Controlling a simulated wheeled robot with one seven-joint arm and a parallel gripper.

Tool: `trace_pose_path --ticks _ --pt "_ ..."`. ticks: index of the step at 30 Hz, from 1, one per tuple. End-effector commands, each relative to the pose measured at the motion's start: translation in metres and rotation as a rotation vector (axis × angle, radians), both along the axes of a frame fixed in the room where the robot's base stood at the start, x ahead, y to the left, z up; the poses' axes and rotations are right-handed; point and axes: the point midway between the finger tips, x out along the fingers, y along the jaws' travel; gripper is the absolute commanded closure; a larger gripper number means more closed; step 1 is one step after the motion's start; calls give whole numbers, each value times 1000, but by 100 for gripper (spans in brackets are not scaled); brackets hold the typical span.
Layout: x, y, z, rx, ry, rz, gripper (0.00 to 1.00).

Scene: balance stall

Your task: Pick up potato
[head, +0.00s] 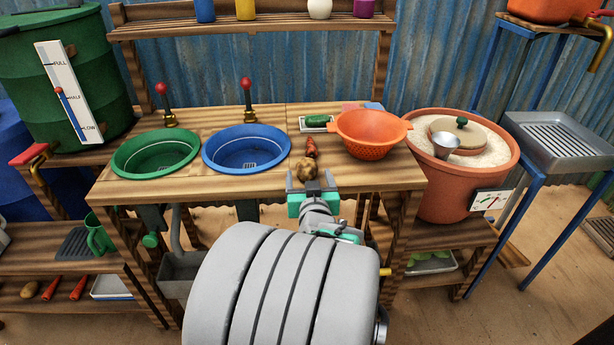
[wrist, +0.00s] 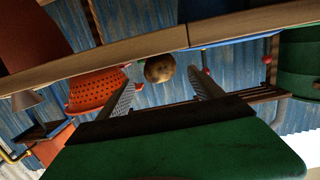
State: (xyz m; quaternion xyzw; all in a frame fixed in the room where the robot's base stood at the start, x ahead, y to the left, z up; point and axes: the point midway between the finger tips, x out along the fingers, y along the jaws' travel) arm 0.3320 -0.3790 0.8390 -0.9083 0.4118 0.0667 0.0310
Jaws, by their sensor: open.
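The potato (head: 306,168) is a small brown lump on the wooden counter, near its front edge, right of the blue basin. My gripper (head: 313,184) is just in front of it, at the counter's front edge, with its jaws open. In the wrist view the potato (wrist: 159,68) shows beyond the fingertips, roughly between the two fingers (wrist: 160,85). No contact between the fingers and the potato can be made out.
A red vegetable (head: 311,147) lies right behind the potato. The blue basin (head: 247,149) is to the left, and the orange colander (head: 371,134) to the right. A tray with a green vegetable (head: 317,121) is behind. The counter's front edge (head: 240,188) is close to my gripper.

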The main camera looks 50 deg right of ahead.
Motion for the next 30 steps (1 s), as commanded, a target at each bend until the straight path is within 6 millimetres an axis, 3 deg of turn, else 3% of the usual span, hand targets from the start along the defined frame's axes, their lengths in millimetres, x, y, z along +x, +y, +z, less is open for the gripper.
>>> trace_pose_path --ticks 10,18,30 --pt "36 -40 -11 1 3 2 24" --pt "40 -45 -10 1 2 1 24" --pt "39 -45 -11 2 3 1 56"
